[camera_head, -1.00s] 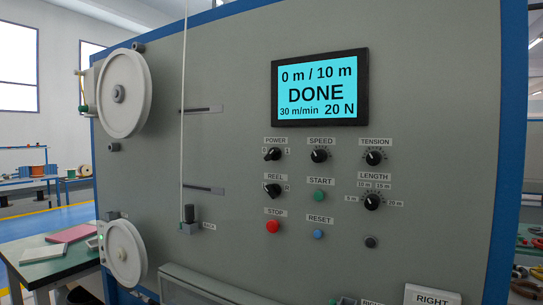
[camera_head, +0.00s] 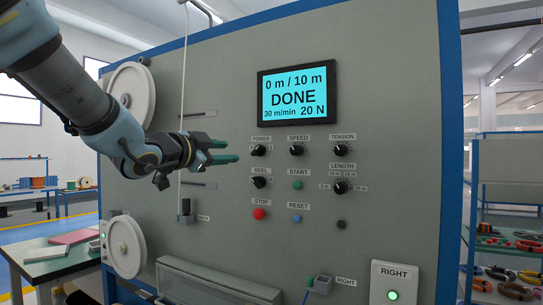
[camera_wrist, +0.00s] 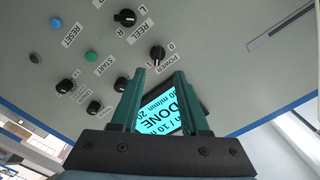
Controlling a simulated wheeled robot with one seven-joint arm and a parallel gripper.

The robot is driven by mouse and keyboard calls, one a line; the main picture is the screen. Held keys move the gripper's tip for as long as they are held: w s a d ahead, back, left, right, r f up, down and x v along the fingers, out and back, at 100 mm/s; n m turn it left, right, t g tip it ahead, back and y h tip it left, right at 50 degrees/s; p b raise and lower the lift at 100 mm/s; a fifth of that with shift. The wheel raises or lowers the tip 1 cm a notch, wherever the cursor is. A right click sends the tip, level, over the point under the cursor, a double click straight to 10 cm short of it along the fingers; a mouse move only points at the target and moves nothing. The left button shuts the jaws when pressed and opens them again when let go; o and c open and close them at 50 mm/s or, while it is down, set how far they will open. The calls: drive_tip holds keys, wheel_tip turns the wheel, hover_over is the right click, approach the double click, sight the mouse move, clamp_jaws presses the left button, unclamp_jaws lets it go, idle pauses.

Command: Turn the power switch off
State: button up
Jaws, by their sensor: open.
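The power switch (camera_head: 258,150) is a black rotary knob under a POWER label, below the display's left side. It also shows in the wrist view (camera_wrist: 157,53), with 0 and 1 marks beside it. My gripper (camera_head: 236,152) has green fingers and reaches in from the left, just left of the power switch. In the wrist view my gripper (camera_wrist: 163,75) has its two fingers apart with nothing between them but the panel and display behind. The fingers look clear of the knob, though the exact gap to the panel is hard to tell.
The display (camera_head: 299,97) reads DONE. The reel knob (camera_head: 259,182) and red stop button (camera_head: 259,214) lie below the power switch; the speed knob (camera_head: 296,150) is to its right. A white cable (camera_head: 183,70) runs vertically behind my arm, near the large reel (camera_head: 130,92).

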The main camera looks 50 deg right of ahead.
sight(255, 151)
drive_tip(key=shift+g, duration=0.3)
drive_tip(key=p+x, duration=0.1)
drive_tip(key=x, duration=0.2)
drive_tip(key=p+x, duration=0.1)
drive_tip(key=x, duration=0.3)
drive_tip(key=p+x, duration=0.1)
drive_tip(key=x, duration=0.3)
drive_tip(key=shift+s+d+r, duration=0.1)
drive_tip(key=shift+s+r, duration=0.15)
drive_tip(key=shift+s, duration=0.1)
clamp_jaws()
